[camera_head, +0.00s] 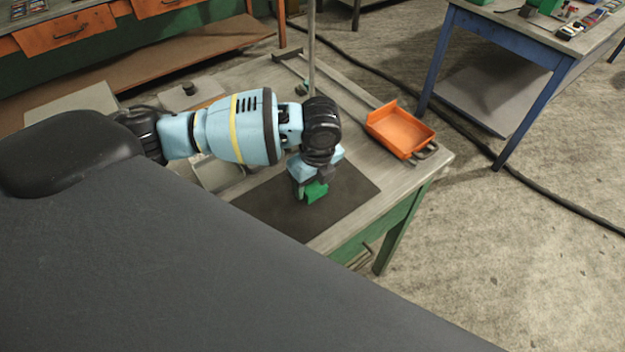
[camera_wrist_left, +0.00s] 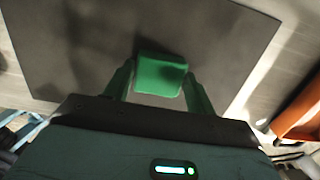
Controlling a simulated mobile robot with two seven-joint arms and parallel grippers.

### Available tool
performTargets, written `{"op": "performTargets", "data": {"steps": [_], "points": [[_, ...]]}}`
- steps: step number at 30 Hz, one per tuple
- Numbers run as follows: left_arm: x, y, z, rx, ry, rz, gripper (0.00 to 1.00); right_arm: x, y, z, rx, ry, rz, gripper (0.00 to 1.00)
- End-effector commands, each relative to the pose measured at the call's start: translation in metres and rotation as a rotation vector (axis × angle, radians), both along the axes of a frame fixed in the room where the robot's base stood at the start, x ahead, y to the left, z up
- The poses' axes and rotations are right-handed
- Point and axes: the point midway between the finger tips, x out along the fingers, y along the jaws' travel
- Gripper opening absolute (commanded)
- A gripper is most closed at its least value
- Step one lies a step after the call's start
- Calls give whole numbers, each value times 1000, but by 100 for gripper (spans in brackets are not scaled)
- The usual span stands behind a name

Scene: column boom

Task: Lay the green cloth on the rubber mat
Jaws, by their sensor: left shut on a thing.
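The green cloth (camera_head: 316,192) shows as a small folded block below my left gripper (camera_head: 309,182), over the dark rubber mat (camera_head: 268,208). In the left wrist view the cloth (camera_wrist_left: 160,75) is between the two green fingers of my left gripper (camera_wrist_left: 160,88), which is shut on it. The mat (camera_wrist_left: 90,45) fills much of that view behind the cloth. I cannot tell whether the cloth touches the mat. My right gripper is not in view.
The mat lies on a workbench (camera_head: 385,188) with a green frame. An orange tray (camera_head: 400,130) stands at the bench's right side, and it also shows in the left wrist view (camera_wrist_left: 300,113). A thin upright pole (camera_head: 311,50) rises behind my arm. A blue-legged table (camera_head: 500,30) stands at the back right.

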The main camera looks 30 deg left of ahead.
Motion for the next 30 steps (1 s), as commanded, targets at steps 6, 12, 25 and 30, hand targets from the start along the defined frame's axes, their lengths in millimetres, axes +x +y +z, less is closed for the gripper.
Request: {"op": "performTargets", "data": {"steps": [6, 12, 25, 30], "points": [[0, 0, 0, 0, 0, 0, 77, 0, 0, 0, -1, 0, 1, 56], [0, 0, 0, 0, 0, 0, 77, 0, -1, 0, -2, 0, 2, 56], [-1, -6, 54, -2, -7, -1, 77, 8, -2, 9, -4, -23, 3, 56], [-3, -10, 87, -1, -6, -2, 77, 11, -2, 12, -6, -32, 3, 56]]}}
